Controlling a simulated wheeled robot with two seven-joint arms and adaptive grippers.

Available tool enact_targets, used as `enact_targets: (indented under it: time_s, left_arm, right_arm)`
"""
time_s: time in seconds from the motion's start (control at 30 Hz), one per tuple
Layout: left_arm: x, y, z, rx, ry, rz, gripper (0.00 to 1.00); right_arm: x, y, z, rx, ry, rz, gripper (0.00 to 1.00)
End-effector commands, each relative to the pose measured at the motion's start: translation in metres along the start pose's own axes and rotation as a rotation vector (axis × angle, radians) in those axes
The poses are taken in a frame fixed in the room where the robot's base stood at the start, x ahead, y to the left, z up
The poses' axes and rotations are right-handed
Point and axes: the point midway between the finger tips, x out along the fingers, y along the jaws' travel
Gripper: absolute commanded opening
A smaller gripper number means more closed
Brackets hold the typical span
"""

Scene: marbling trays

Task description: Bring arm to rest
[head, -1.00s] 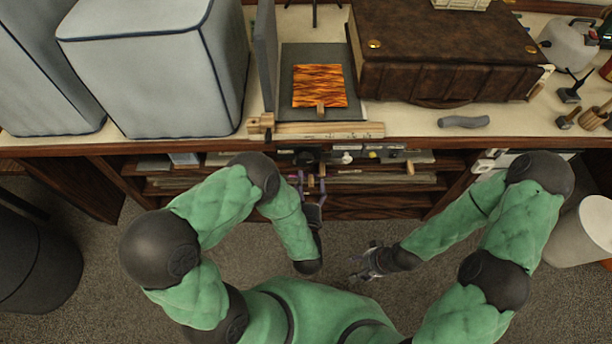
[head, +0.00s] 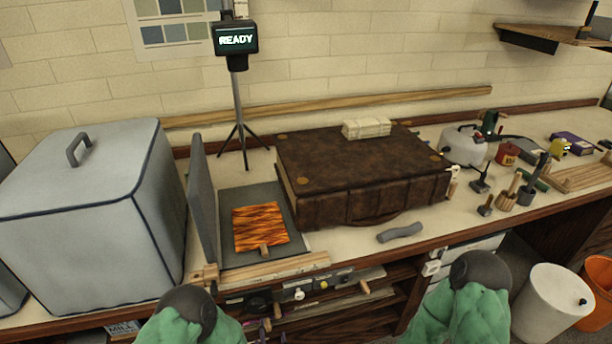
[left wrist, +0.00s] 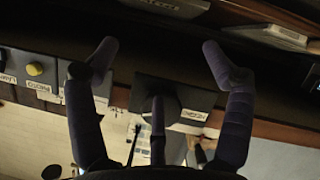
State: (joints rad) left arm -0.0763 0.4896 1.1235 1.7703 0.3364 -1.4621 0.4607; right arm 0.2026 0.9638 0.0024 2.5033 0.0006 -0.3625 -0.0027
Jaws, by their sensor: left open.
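My left arm (head: 190,318) comes up at the bottom of the head view, in front of the bench's front edge. In the left wrist view my left gripper (left wrist: 158,54) is open, its purple fingers spread wide with nothing between them. Only a small purple part of it shows at the bottom edge of the head view. My right arm (head: 468,300) stands at the lower right, in front of the bench. My right gripper is out of view below the picture.
The bench holds a grey box (head: 85,225), a flame-patterned orange panel (head: 258,228), a brown leather case (head: 370,210) and a grey handle-like piece (head: 400,232). A display reading READY (head: 236,39) stands behind. A white bin (head: 548,305) and orange bucket (head: 597,285) stand at lower right.

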Motion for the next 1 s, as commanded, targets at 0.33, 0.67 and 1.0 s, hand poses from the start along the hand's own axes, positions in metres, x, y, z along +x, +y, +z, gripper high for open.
enact_targets:
  time_s: [0.33,0.67,1.0]
  left_arm:
    - [-0.017,-0.044,0.052,0.187,-0.508,-0.157,0.82]
    - [-0.095,-0.081,0.085,0.342,-0.998,-0.194,0.82]
    - [-0.139,-0.093,0.091,0.399,-1.200,-0.177,0.82]
  right_arm:
    - [-0.009,-0.003,0.000,0.000,0.000,0.000,0.56]
    - [-0.016,-0.006,0.001,0.000,0.000,0.000,0.56]
    - [-0.018,-0.007,0.001,0.000,0.000,0.000,0.56]
